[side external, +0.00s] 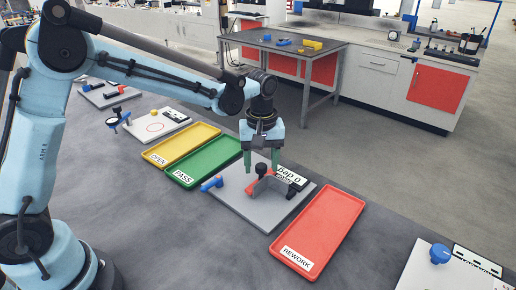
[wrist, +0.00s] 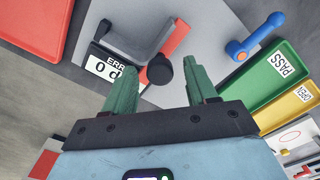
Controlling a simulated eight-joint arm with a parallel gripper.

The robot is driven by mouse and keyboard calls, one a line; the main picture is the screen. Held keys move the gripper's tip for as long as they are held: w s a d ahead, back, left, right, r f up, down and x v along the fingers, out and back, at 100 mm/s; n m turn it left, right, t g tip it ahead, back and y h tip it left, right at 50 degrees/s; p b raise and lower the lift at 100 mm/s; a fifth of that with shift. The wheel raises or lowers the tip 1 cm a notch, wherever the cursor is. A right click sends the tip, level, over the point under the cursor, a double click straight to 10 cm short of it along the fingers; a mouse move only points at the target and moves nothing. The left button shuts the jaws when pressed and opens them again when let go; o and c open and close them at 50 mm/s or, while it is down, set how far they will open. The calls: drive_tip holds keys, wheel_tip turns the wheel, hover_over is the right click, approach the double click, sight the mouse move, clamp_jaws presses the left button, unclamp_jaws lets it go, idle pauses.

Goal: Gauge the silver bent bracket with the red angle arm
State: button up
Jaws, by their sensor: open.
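The silver bent bracket (side external: 272,187) stands on the grey gauge plate (side external: 232,208); it shows as a grey angled strip in the wrist view (wrist: 118,43). The red angle arm (wrist: 176,37) lies along one side of the bracket, apparently against or very close to it. A black round knob (wrist: 160,70) is at the arm's near end. My gripper (side external: 262,169) is open, pointing down above the plate. In the wrist view its green fingers lie either side of the knob, which looks ungripped. The left finger partly covers the display (wrist: 103,66), which reads ERR and 0.
A blue lever (side external: 212,184) is on the plate's left side. Green PASS (side external: 208,160) and yellow OPEN (side external: 181,145) trays lie left, a red REWORK tray (side external: 318,232) right. All three look empty. Another plate with a blue knob (side external: 440,254) sits far right.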

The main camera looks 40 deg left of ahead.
clamp_jaws()
idle(0.5)
drive_tip(key=m, duration=0.1)
drive_tip(key=a+m, duration=0.1)
drive_tip(key=m, duration=0.3)
drive_tip(key=shift+w+a, duration=0.2)
drive_tip(key=shift+a, duration=0.15)
drive_tip(key=m, duration=0.3)
drive_tip(key=w+a+m, duration=0.1)
drive_tip(key=shift+a+m, duration=0.1)
drive_tip(key=shift+m, duration=0.3)
drive_tip(key=m, duration=0.3)
drive_tip(key=w+m, duration=0.1)
drive_tip(key=shift+a+m, duration=0.3)
drive_tip(key=shift+a, duration=0.1)
drive_tip(key=shift+w+a+m, duration=0.1)
drive_tip(key=shift+w+m, duration=0.25)
drive_tip(key=shift+m, duration=0.6)
drive_tip(key=shift+w+m, duration=0.35)
drive_tip(key=shift+m, duration=0.6)
